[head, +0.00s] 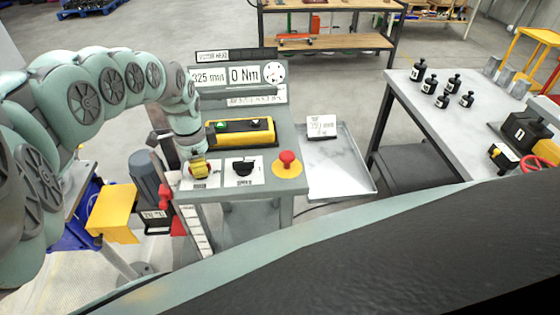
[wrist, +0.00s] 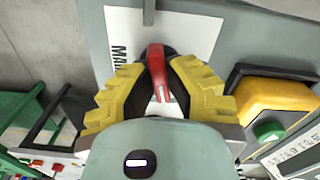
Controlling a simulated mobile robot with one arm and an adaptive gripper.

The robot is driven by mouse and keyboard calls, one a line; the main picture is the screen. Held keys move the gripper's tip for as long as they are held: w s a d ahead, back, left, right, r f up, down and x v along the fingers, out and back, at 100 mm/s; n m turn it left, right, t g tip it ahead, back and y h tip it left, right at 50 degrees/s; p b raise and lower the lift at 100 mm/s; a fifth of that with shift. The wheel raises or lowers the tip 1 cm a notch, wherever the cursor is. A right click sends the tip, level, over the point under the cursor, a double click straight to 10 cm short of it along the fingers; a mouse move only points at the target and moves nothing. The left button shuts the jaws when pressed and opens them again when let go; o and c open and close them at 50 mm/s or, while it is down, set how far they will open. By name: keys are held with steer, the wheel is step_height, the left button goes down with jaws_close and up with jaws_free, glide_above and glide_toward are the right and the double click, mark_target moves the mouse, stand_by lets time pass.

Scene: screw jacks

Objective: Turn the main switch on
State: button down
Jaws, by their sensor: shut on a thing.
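The main switch has a red handle (wrist: 158,84) on a white plate (wrist: 190,35) lettered "MAI…", the rest being covered. My gripper (wrist: 155,66) has its two yellow ridged fingers closed on the handle, one on each side. In the wrist view the handle runs up and down the picture, tilted slightly. In the head view my gripper (head: 198,168) is at the front left corner of the grey control bench (head: 222,187). There it hides the switch handle, and part of the white plate shows around it.
Right of the switch are a black rotary knob (head: 243,167) and a red mushroom button (head: 287,162). Behind them is a yellow and black box (head: 240,132) with a green button. Displays (head: 240,76) read "325" and "0 Nm". A metal tray (head: 350,178) is at right.

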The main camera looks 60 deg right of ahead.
steer(key=n+b, duration=0.1)
steer(key=n, duration=0.2)
steer(key=shift+w+f+n, duration=0.1)
steer(key=shift+n, duration=0.3)
steer(key=n+b, duration=0.1)
steer(key=n, duration=0.2)
steer(key=shift+n, duration=0.3)
steer(key=n, duration=0.4)
steer(key=shift+b, duration=0.4)
steer(key=shift+n+b, duration=0.3)
steer(key=shift+n, duration=1.5)
steer(key=c, duration=1)
jaws_free()
